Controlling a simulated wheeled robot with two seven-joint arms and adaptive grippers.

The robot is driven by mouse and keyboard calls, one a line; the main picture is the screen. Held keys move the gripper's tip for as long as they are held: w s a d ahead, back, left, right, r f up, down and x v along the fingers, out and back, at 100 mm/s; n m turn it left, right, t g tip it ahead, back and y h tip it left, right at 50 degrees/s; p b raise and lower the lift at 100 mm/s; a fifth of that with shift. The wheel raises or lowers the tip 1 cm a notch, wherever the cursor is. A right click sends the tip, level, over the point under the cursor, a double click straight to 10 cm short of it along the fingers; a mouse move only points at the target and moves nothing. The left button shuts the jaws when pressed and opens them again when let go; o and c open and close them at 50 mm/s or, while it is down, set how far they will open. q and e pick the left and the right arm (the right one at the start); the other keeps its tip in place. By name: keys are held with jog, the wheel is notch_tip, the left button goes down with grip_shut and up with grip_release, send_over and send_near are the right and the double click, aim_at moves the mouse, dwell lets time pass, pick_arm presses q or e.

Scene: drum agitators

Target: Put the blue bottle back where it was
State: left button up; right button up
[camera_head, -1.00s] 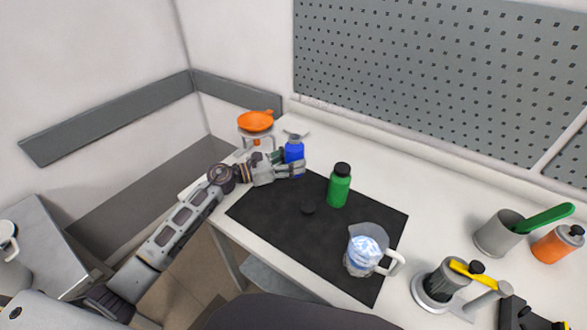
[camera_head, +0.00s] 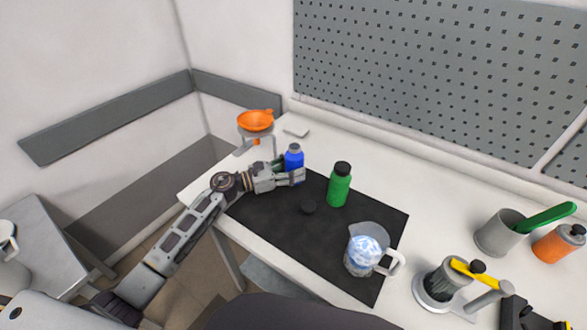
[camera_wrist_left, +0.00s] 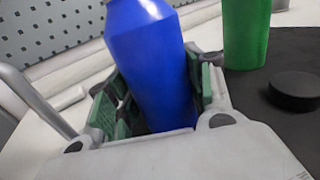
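The blue bottle (camera_head: 293,157) is at the far left corner of the black mat (camera_head: 262,215) in the head view. My left gripper (camera_head: 292,174) is around it; in the left wrist view the green finger pads flank the blue bottle (camera_wrist_left: 155,70) closely on both sides. The bottle looks slightly tilted there, and its top is cut off. Its base is hidden by the gripper, so I cannot tell whether it touches the surface. My right gripper is not in view.
A green bottle (camera_head: 339,186) stands right of the gripper, with a black cap (camera_head: 308,207) before it. A glass jug (camera_head: 364,252) stands at the mat's front right. An orange funnel (camera_head: 256,121) on a stand and a flat grey piece (camera_head: 296,130) are behind.

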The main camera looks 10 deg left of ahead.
pick_arm(q)
jog(key=o, duration=0.4)
jog(key=shift+r, duration=0.15)
jog(key=b+v, duration=0.1)
jog(key=v, duration=0.5)
jog(key=shift+v, duration=0.8)
